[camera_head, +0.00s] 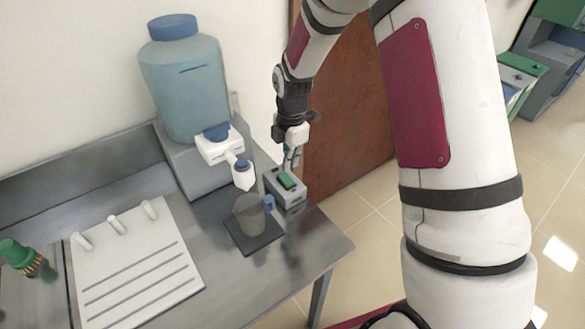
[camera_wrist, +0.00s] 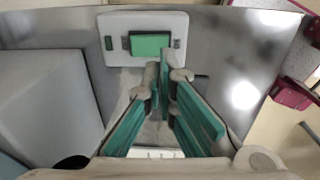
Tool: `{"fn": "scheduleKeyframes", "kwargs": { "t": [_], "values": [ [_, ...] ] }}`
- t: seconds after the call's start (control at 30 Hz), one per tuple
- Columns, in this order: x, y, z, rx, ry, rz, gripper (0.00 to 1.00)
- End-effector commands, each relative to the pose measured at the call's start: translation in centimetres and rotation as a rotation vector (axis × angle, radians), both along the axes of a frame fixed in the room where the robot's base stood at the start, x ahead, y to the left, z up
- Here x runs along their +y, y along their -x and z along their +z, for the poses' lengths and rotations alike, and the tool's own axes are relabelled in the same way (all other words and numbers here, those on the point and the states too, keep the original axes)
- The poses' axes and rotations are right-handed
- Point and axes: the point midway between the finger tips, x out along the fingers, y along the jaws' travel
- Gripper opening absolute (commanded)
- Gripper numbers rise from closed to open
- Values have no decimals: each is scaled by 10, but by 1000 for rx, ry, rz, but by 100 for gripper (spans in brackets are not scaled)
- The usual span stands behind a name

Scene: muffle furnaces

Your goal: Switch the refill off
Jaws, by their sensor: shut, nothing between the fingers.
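The refill switch is a small grey box (camera_head: 287,190) with a green rocker button (camera_head: 286,181), near the right end of the metal bench. In the wrist view the box (camera_wrist: 115,52) lies at the top centre, and its green button (camera_wrist: 150,44) is just beyond my fingertips. My gripper (camera_head: 291,160) points down above the box, shut and empty. In the wrist view its teal-padded fingers (camera_wrist: 163,72) come together just below the button. I cannot tell whether the tips touch the box.
A blue water jug (camera_head: 187,85) with a white spout (camera_head: 220,147) stands left of the switch. A clear beaker (camera_head: 249,214) sits on a dark pad (camera_head: 256,240) below it. A white drain board (camera_head: 130,265) lies further left. The bench's right edge is close.

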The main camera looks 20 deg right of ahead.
Motion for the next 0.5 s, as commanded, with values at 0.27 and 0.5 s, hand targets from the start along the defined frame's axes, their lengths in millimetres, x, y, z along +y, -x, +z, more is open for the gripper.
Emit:
{"fn": "scheduleKeyframes", "kwargs": {
  "t": [0.27, 0.5],
  "values": [
    [-3, 4, 49, -4, 1, -2, 0],
    [-4, 8, 71, -2, 0, -1, 0]
  ]
}}
